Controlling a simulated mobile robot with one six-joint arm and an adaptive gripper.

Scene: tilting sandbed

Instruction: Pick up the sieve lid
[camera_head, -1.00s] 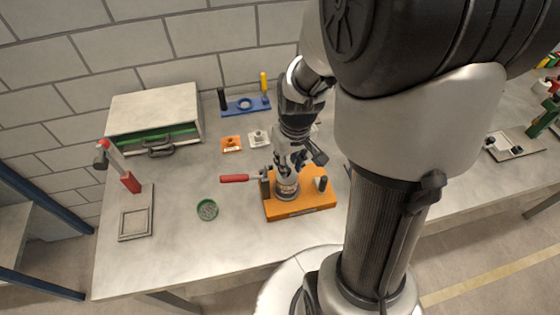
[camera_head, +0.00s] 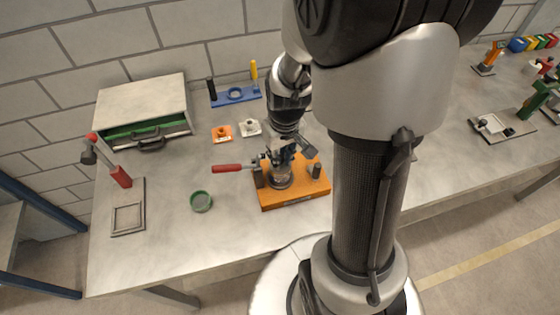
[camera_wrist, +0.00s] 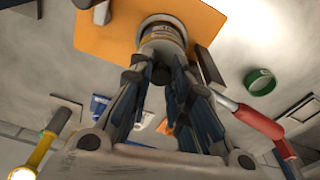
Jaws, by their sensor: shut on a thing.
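The orange base (camera_head: 293,194) stands on the table and carries a short metal sieve cylinder (camera_head: 279,178) with a pale label band. It also shows in the wrist view (camera_wrist: 163,31). My gripper (camera_head: 281,160) points down over the cylinder. In the wrist view my gripper (camera_wrist: 160,65) has its fingertips closed around the grey sieve lid (camera_wrist: 160,48), at the near end of the cylinder. The fingers hide much of the lid, and I cannot tell whether there is a gap beneath it.
A red clamp handle (camera_head: 228,168) sticks out left of the base, close to my gripper. A green-rimmed dish (camera_head: 201,201) lies farther left. A blue stand (camera_head: 236,97), orange block (camera_head: 221,134) and drawer box (camera_head: 143,108) stand behind.

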